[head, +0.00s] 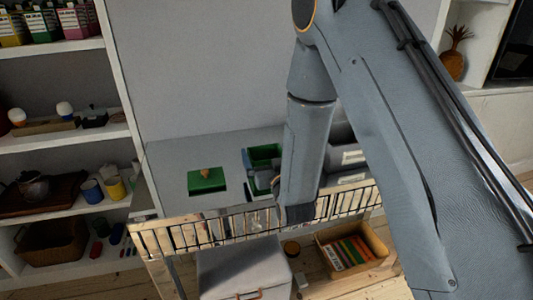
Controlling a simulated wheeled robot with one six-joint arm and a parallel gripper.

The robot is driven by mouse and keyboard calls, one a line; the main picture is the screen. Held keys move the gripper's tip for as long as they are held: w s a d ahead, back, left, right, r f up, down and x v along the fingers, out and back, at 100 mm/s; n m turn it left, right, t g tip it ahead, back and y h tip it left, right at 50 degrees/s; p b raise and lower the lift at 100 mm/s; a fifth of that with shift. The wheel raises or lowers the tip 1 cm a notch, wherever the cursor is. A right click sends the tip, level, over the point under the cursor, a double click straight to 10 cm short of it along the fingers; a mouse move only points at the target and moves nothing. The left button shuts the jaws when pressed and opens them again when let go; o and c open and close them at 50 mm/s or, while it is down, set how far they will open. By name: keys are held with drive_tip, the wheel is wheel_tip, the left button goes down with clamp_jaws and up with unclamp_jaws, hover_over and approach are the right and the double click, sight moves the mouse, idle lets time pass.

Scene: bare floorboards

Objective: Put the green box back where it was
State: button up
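A green box (206,181) sits on the grey surface behind the slatted rail, left of my arm. A small brown item (205,173) shows on its top. A second green thing, like an open bin (265,153), stands to its right, partly covered by grey parts in front. My arm comes down from the upper right. My gripper (266,181) seems to be the grey parts just left of the lower arm link, in front of the green bin and right of the green box. Its fingers are too small and covered to read.
A slatted rail (170,239) runs along the front of the grey surface. Grey bins (350,156) stand right of my arm. White shelves (120,134) with cups and boxes are at left. Below are a grey chest (240,270) and a wooden crate (326,258) of colourful items.

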drive_tip(key=shift+r, duration=0.2)
drive_tip(key=b+v, duration=0.1)
drive_tip(key=v, duration=1.1)
